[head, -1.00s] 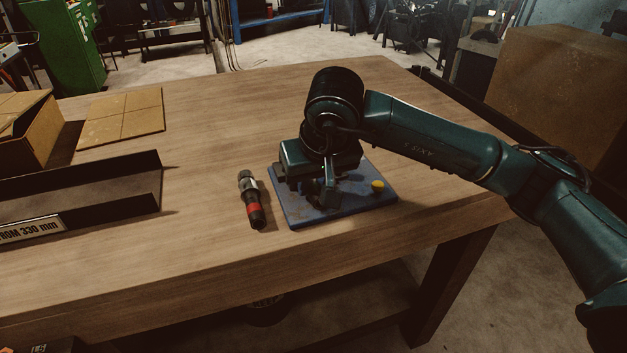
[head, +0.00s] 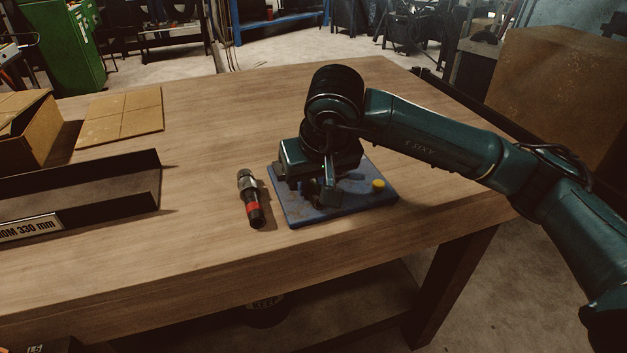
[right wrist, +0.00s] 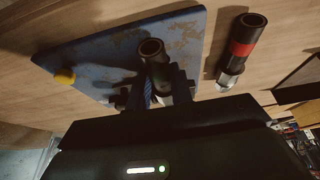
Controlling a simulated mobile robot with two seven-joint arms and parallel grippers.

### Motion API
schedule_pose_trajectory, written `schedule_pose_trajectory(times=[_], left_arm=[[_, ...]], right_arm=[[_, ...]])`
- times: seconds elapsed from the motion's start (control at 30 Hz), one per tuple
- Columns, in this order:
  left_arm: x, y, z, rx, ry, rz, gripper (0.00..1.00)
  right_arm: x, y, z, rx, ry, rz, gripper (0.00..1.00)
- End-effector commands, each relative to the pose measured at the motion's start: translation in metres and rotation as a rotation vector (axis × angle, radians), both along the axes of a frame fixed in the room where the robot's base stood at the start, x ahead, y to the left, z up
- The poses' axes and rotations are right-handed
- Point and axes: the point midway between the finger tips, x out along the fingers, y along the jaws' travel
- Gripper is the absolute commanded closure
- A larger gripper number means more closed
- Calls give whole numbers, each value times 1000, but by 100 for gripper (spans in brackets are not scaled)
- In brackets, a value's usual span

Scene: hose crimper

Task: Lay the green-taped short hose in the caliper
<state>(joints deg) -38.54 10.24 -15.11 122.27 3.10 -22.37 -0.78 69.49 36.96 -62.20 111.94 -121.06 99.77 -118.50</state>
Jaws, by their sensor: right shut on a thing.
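My right gripper (head: 328,190) points down over a blue plate (head: 350,205) with a yellow button (head: 378,184). In the right wrist view the gripper (right wrist: 160,92) is shut on a short dark hose (right wrist: 153,55). The open end of this hose faces the camera, and a faint greenish band shows near the fingers. The hose is over the plate; I cannot tell whether it touches it. The caliper is not clearly made out; the fixture on the plate is largely hidden by my gripper. My left gripper is not in view.
A red-banded hose with a metal fitting (head: 250,200) lies just left of the plate. A dark tray labelled 330 mm (head: 150,197) and cardboard boxes (head: 28,130) are at the left. The middle of the wooden table (head: 215,130) behind the plate is clear.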

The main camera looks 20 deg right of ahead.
Motion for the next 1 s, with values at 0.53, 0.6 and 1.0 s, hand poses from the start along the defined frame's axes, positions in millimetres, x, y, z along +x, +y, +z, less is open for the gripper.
schedule_pose_trajectory(times=[0.53, 0.6, 1.0], left_arm=[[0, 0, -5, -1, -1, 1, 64], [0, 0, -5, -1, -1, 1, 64], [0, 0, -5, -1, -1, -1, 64]], right_arm=[[0, 0, 0, 0, -2, -1, 74], [0, 0, 0, 0, -2, -1, 69], [0, 0, -1, -1, 1, 0, 53]])
